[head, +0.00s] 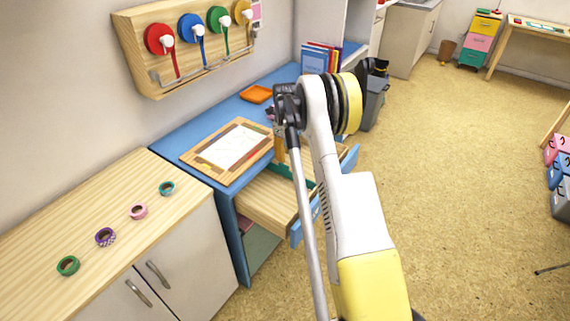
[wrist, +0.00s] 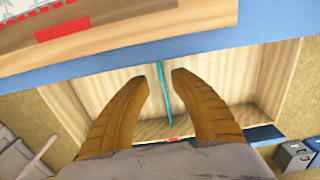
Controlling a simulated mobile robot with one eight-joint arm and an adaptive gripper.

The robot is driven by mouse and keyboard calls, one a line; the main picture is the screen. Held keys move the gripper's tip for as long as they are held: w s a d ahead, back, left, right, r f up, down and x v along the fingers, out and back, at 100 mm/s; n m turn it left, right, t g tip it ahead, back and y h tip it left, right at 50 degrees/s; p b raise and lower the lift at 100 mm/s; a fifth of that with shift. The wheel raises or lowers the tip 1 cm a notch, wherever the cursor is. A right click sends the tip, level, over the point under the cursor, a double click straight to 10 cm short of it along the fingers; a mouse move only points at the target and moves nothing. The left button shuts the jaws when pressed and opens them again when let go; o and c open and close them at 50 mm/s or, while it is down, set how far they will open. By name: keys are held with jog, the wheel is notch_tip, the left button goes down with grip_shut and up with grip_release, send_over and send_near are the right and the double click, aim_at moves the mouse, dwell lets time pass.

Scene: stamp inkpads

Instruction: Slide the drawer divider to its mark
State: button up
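The drawer (head: 262,205) of the blue desk is pulled open. In the wrist view its pale wooden floor (wrist: 240,82) shows below the blue desk edge. The thin teal divider (wrist: 164,92) stands across the drawer from back to front; part of it also shows in the head view (head: 300,178). A small red mark (wrist: 172,138) is near the divider's front end, partly hidden by my gripper. My gripper (wrist: 161,79) is open, with one tan finger on each side of the divider and gaps visible between. In the head view my gripper (head: 280,148) is over the drawer, partly hidden by my arm.
A wooden drawing board (head: 228,148) with paper lies on the blue desktop (head: 190,130), close behind the drawer. An orange tray (head: 256,94) sits farther back. Several tape rolls (head: 105,237) lie on the cabinet to the left. The floor (head: 455,180) on the right is open.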

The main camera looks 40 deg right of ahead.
aim_at(285, 165)
notch_tip(285, 165, up, 6)
jog(key=shift+r, duration=0.15)
dwell(0.5)
